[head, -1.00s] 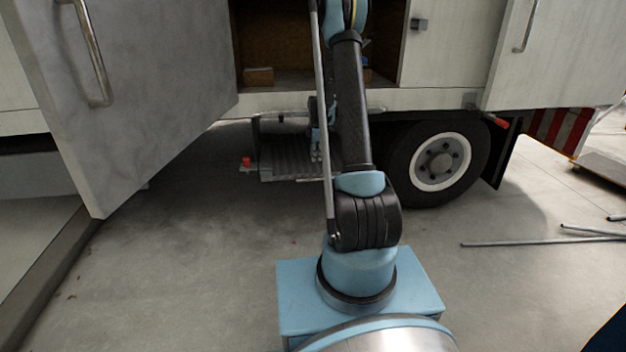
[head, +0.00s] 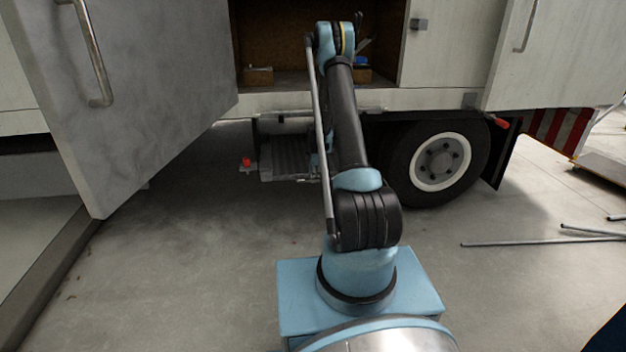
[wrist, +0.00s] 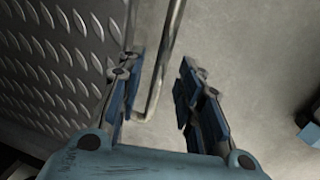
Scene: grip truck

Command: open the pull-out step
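The pull-out step (head: 283,158) is a dark ribbed tread under the truck body, left of the wheel. In the wrist view its raised-pattern metal plate (wrist: 60,60) fills the left side. A thin metal bar (wrist: 167,60), bent at its near end, runs along the step's edge. My gripper (wrist: 160,75) is open, with one finger on each side of the bar. The bar lies nearer the left finger, and a clear gap shows to the right finger. I cannot tell whether the left finger touches it. In the head view my arm mostly hides the gripper.
A large open door panel (head: 130,90) hangs at the left. The open truck compartment (head: 285,35) is above the step. The wheel (head: 440,162) stands just right of my arm. Loose metal pipes (head: 540,241) lie on the floor at right. The floor left of my base is clear.

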